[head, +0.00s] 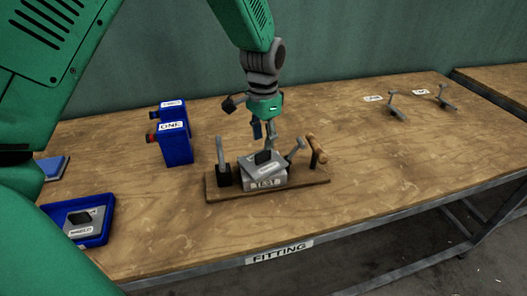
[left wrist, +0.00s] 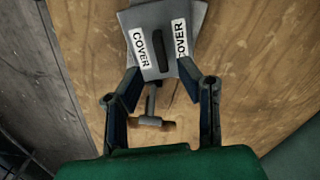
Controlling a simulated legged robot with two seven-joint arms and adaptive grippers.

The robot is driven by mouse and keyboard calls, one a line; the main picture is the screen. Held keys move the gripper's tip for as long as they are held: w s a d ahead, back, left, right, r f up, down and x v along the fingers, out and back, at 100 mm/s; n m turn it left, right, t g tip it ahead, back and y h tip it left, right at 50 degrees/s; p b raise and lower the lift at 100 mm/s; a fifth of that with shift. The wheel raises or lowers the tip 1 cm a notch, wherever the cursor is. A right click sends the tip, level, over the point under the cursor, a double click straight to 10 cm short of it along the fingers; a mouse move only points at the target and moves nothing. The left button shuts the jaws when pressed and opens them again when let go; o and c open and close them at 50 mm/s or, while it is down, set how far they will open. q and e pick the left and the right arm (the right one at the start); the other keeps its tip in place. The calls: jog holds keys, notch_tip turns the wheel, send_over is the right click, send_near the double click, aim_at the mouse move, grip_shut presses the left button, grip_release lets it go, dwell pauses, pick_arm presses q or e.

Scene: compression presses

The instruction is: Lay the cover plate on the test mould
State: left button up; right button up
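The test mould (head: 265,183), a grey block labelled TEST, sits on a wooden base board. A grey plate with a black handle (head: 264,157) lies on top of it, turned askew to the block. In the left wrist view the grey plate (left wrist: 150,17) shows a dark upright handle and two COVER labels at different angles; I cannot tell whether one plate or two overlap there. My left gripper (head: 264,130) is above the plate, pointing down; its fingers (left wrist: 160,75) are apart with nothing between the tips. My right gripper is not in view.
The base board (head: 222,193) carries upright levers and a wooden-handled bar (head: 317,150). Blue boxes (head: 175,144) stand behind left. A blue tray (head: 103,205) with a labelled grey part lies front left. Small grey tools (head: 397,107) lie far right. The table's right middle is clear.

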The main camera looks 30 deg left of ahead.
aim_at(263, 152)
pick_arm(q)
jog(key=r, duration=0.4)
jog(key=shift+a+r, duration=0.2)
jog(key=shift+r, duration=0.15)
jog(key=shift+a+r, duration=0.25)
jog(key=shift+r, duration=0.25)
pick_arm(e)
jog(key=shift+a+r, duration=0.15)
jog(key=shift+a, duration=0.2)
pick_arm(q)
jog(key=shift+d, duration=0.3)
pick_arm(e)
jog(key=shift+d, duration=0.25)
pick_arm(q)
jog(key=shift+r, duration=0.15)
